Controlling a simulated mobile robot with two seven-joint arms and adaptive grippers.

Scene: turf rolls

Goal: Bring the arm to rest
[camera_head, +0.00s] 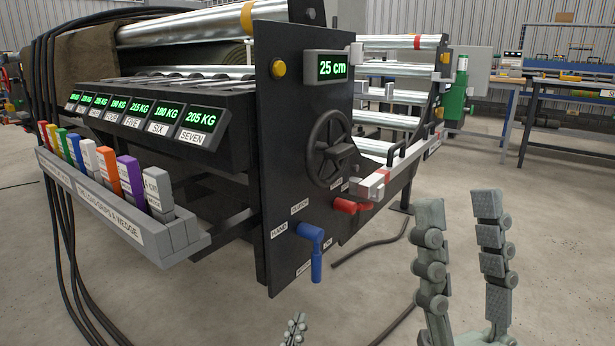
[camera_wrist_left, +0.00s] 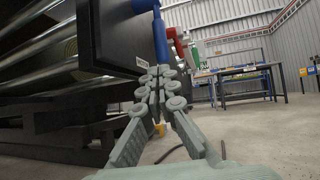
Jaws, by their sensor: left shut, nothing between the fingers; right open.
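My left gripper (camera_head: 296,322) shows only its fingertips at the bottom edge of the head view, below the machine's dark panel. In the left wrist view its fingers (camera_wrist_left: 160,76) are shut together with nothing between them. A blue lever (camera_head: 314,250) on the panel hangs above the left fingertips. In the left wrist view the blue lever (camera_wrist_left: 160,38) appears just beyond the fingertips; I cannot tell the exact gap. My right gripper (camera_head: 459,203) stands upright at the lower right with its two fingers spread and empty. The arms behind both grippers are mostly hidden.
The dark panel (camera_head: 285,150) carries a handwheel (camera_head: 330,147), a red handle (camera_head: 345,206) and a 25 cm display (camera_head: 332,67). A grey rack (camera_head: 120,215) of coloured wedges juts out at left. Black cables (camera_head: 60,200) hang there. Floor at right is open before a workbench (camera_head: 560,85).

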